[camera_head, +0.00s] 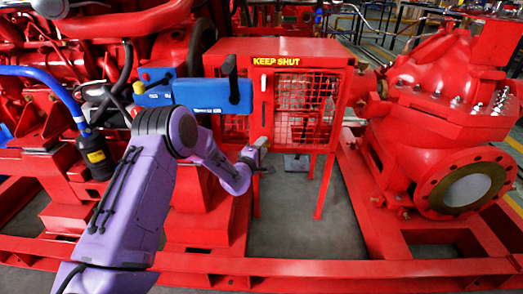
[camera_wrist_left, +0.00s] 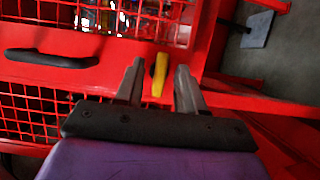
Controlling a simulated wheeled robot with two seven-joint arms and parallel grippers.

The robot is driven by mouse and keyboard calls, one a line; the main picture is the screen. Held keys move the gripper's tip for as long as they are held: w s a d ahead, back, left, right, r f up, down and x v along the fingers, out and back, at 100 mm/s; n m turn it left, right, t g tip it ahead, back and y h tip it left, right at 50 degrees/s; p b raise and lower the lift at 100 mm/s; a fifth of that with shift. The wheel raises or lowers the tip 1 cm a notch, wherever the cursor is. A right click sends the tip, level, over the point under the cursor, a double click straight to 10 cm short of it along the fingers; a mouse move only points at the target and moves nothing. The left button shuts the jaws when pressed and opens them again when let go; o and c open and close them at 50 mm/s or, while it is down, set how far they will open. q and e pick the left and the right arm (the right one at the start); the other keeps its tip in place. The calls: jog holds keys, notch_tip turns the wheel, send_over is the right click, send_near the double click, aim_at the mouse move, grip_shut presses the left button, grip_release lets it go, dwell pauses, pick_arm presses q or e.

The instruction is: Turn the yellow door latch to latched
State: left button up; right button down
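The yellow door latch (camera_wrist_left: 160,74) shows in the left wrist view as a short bar on the red guard door, long side running roughly up and down in that picture. My left gripper (camera_head: 258,156) is at the lower left of the red guard box (camera_head: 310,50) in the head view. In the wrist view its two grey fingers are apart, one on each side of the latch, with a gap showing on both sides. In the head view the latch is hard to make out near the fingertips. My right gripper is not in view.
A black handle (camera_wrist_left: 50,58) sits on the door beside the mesh. A red pump (camera_head: 440,100) stands to the right, with red base rails (camera_head: 300,268) in front. Grey floor is open below the box.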

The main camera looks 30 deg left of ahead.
pick_arm(q)
grip_shut()
jog(key=shift+w+d+r+m+g+y+p, duration=0.15)
jog(key=shift+m+g+y+p, duration=0.75)
jog(key=shift+m+p, duration=1.3)
jog(key=shift+r+m+g+y+p, duration=0.2)
jog(key=shift+m+g+y+p, duration=0.3)
jog(key=shift+m+g+p, duration=1.2)
jog(key=shift+w+d+r+m+g+y+p, duration=0.15)
jog(key=shift+m+g+y+p, duration=0.45)
jog(key=shift+m+p, duration=2.1)
jog(key=shift+a+r, duration=0.1)
jog(key=shift+r, duration=0.05)
